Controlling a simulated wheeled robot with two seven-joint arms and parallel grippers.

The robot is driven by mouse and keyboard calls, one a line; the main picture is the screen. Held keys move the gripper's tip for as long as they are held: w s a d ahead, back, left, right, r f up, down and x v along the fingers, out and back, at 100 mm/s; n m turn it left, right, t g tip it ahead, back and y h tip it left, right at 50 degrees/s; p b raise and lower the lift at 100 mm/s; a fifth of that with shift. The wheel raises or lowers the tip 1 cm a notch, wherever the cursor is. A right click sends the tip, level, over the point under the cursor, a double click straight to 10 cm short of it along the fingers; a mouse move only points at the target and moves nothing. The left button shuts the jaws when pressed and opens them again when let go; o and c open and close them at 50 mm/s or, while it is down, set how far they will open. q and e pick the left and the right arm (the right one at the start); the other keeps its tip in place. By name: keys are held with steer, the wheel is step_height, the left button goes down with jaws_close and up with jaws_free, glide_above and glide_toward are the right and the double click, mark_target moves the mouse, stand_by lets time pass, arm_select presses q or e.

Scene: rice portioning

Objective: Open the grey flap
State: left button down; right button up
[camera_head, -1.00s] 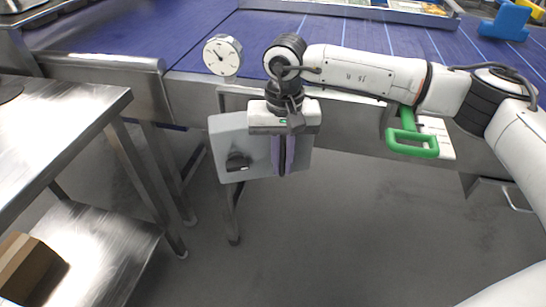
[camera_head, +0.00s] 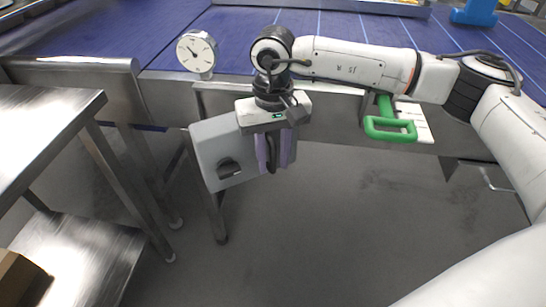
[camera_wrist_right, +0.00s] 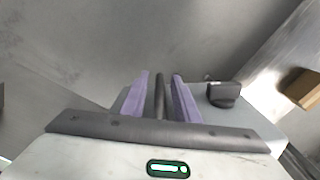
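The grey flap (camera_head: 210,145) is a box-like grey panel with a black knob, hanging below the conveyor's front edge. It sits tilted in the head view; part of it also shows in the right wrist view (camera_wrist_right: 215,112). A dark upright handle (camera_wrist_right: 159,95) stands on it. My right gripper (camera_head: 272,160) has its purple fingers close on both sides of this handle. The right wrist view shows the fingers (camera_wrist_right: 160,80) drawn in around the handle; the exact contact is hard to see. My left gripper is not in view.
A blue conveyor (camera_head: 130,40) runs behind, with a round dial (camera_head: 196,52) on its edge. A green handle (camera_head: 390,130) hangs right of the flap. A steel table (camera_head: 45,125) stands at the left, with a cardboard box (camera_head: 18,280) low down. The floor in front is clear.

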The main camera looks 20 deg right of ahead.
step_height(320, 180, up, 10)
steer(key=shift+r+p, duration=0.1)
steer(key=shift+p, duration=0.35)
stand_by(0.7)
